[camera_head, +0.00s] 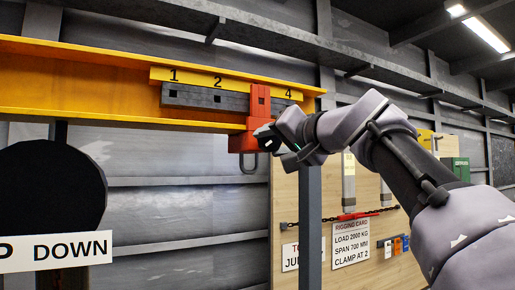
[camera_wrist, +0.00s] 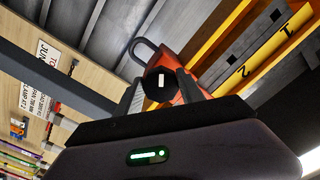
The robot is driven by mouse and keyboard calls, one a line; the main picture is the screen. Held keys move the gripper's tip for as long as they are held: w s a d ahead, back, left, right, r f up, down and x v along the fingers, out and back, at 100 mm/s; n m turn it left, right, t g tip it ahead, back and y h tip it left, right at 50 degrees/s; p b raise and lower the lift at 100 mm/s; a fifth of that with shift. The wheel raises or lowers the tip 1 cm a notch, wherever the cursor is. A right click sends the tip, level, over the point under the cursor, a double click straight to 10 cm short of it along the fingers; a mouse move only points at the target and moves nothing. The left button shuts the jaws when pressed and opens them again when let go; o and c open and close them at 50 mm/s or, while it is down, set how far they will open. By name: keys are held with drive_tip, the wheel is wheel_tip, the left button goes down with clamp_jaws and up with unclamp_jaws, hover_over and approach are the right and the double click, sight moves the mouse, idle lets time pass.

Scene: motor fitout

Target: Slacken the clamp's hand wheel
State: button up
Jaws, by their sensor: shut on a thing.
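The red clamp (camera_head: 259,104) sits on the yellow beam (camera_head: 90,85), between the marks 2 and 4, and also shows in the wrist view (camera_wrist: 189,92). A shackle-like loop (camera_head: 249,163) hangs under it. The hand wheel (camera_wrist: 160,80) is a dark round knob with a white mark, on the clamp's lower part. My gripper (camera_wrist: 161,90) is shut on the hand wheel, one finger on each side.
A dark slotted bar (camera_head: 200,97) runs along the beam under marks 1, 2 and 4. A wooden board with a rigging card (camera_head: 351,245) reading "CLAMP AT 2" stands behind a grey post (camera_head: 312,215). A dark disc (camera_head: 50,190) and a "DOWN" sign (camera_head: 70,250) are at the left.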

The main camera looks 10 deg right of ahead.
drive_tip(key=n+b, duration=0.1)
drive_tip(key=n, duration=0.3)
drive_tip(key=shift+d+n, duration=0.1)
drive_tip(key=shift+n, duration=0.2)
idle(0.3)
drive_tip(key=o, duration=1.4)
drive_tip(key=shift+w, duration=0.1)
drive_tip(key=shift+c, duration=0.2)
drive_tip(key=shift+f, duration=0.1)
